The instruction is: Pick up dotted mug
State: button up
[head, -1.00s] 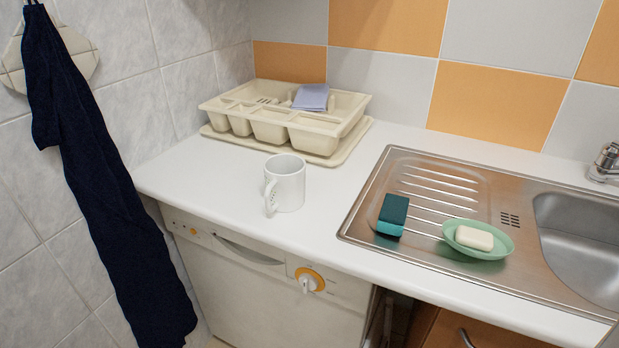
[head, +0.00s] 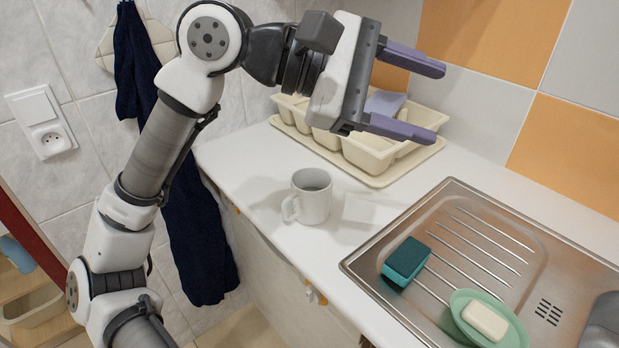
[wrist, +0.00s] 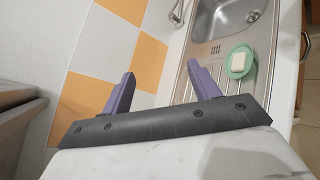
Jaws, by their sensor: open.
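A white mug (head: 312,198) stands upright on the white counter, its handle toward the lower left. At this size I cannot make out clear dots on it in the current head view. My gripper (head: 440,104) is open and empty, with two purple fingers pointing right. It is raised above the counter, over the dish rack area, up and to the right of the mug and apart from it. In the wrist view my open fingers (wrist: 162,84) show with nothing between them, and the mug is not visible.
A cream dish rack (head: 372,155) with a bluish cloth stands behind the mug. A steel sink (head: 480,190) at the right holds a teal sponge (head: 406,262) and soap (head: 485,320) on a green dish. A dark cloth (head: 190,200) hangs left of the counter.

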jog(key=w+f+t+y, duration=0.2)
jog(key=w+f+y, duration=0.2)
jog(key=w+f, duration=0.1)
jog(key=y+p, duration=0.3)
jog(key=y, duration=0.7)
send_over(289, 197)
jog(key=f, duration=1)
jog(key=shift+d+f, duration=0.2)
jog(key=shift+y, duration=0.3)
jog(key=f+p, duration=0.1)
jog(key=f, duration=0.7)
jog(key=shift+a, duration=0.2)
jog(key=shift+w+f+p, duration=0.15)
jog(key=shift+f+p, duration=1.05)
jog(key=shift+f, duration=1.75)
grip_shut()
